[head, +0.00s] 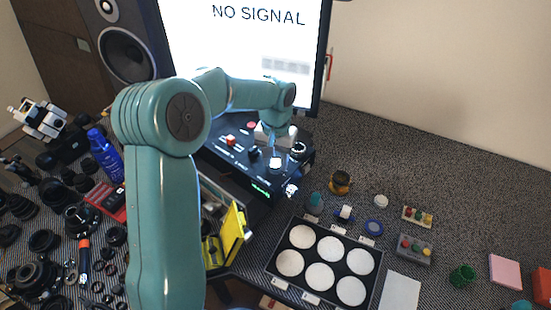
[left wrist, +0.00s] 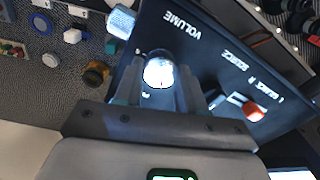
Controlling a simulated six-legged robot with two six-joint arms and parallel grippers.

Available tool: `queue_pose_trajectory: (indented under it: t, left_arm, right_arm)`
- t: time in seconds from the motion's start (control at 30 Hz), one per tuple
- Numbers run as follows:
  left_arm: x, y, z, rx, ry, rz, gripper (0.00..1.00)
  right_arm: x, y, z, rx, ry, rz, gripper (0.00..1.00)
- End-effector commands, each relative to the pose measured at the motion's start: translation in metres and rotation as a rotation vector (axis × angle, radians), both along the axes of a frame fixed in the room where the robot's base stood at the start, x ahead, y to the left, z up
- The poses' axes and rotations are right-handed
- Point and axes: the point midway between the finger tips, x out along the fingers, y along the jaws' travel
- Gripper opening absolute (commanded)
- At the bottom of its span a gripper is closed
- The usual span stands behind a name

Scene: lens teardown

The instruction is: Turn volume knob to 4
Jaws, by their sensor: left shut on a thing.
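The volume knob (left wrist: 159,72) has a bright white top and sits on the dark control panel beside the printed word VOLUME. In the head view the knob (head: 275,163) is near the front right of the control box (head: 225,155). My left gripper (left wrist: 160,88) is shut on the knob, with one finger on each side of it. In the head view my left gripper (head: 275,150) reaches down onto the panel from behind. The knob's pointer and the number it stands at cannot be read. My right gripper is not in view.
A red control (head: 230,140) and a dark knob (head: 254,152) are on the same panel. A monitor (head: 245,45) stands behind, a speaker (head: 125,50) at the back left. A yellow-edged case (head: 235,232) and a tray of white discs (head: 277,240) are in front.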

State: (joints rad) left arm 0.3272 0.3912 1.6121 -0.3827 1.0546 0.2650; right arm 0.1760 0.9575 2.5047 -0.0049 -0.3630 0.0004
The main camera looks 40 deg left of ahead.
Motion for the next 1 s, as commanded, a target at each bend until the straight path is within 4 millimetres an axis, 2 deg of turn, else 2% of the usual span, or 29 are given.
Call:
queue_pose_trajectory:
  t: [1.0]
  left_arm:
    - [0.0002,-0.0027,0.0,0.001,0.0,-0.918,0.09]
  right_arm:
    - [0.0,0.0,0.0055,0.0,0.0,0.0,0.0]
